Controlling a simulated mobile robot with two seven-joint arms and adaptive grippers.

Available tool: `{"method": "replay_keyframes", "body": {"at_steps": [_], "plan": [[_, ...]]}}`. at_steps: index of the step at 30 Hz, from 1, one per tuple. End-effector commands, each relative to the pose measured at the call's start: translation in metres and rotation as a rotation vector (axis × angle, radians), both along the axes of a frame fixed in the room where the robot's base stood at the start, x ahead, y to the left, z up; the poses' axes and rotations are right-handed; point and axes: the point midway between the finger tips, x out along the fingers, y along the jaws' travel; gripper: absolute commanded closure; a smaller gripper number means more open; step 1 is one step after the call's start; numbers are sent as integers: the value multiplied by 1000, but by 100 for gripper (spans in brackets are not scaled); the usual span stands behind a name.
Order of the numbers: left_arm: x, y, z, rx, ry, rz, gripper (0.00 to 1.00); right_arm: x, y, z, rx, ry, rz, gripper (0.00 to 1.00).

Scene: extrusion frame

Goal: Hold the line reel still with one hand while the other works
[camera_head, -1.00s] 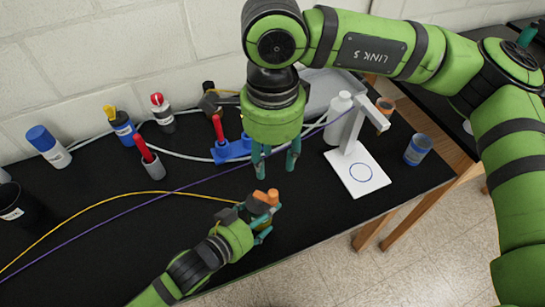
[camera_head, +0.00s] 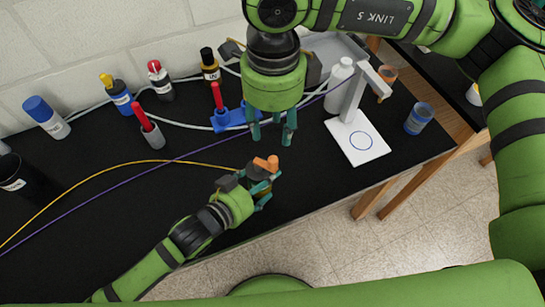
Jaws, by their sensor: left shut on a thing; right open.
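The line reel (camera_head: 262,166), a small dark piece with orange knobs, sits at my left gripper (camera_head: 264,188) over the front part of the black table. My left gripper is shut on it, with its teal fingers around the reel's right side. The fingers and wrist hide part of the reel. My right gripper (camera_head: 272,128) points down just above and behind the reel. Its two teal fingers are apart with nothing visible between them, and clear of the reel.
A yellow cable (camera_head: 130,166) and a purple cable (camera_head: 135,178) cross the black table (camera_head: 110,228). Bottles, a blue holder (camera_head: 232,118) and a white stand (camera_head: 357,140) lie behind and to the right. A blue cup (camera_head: 418,118) stands near the right edge.

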Motion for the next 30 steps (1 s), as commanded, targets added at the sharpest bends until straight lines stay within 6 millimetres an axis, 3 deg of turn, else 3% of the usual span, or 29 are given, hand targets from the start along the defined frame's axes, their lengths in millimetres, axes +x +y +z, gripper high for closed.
{"method": "replay_keyframes", "body": {"at_steps": [18,30], "plan": [[-2,1,-4,7,8,0,60,0,-1,-104,-1,3,-6,57],[-2,1,-4,7,8,0,60,0,0,-117,-1,0,-5,57]]}}
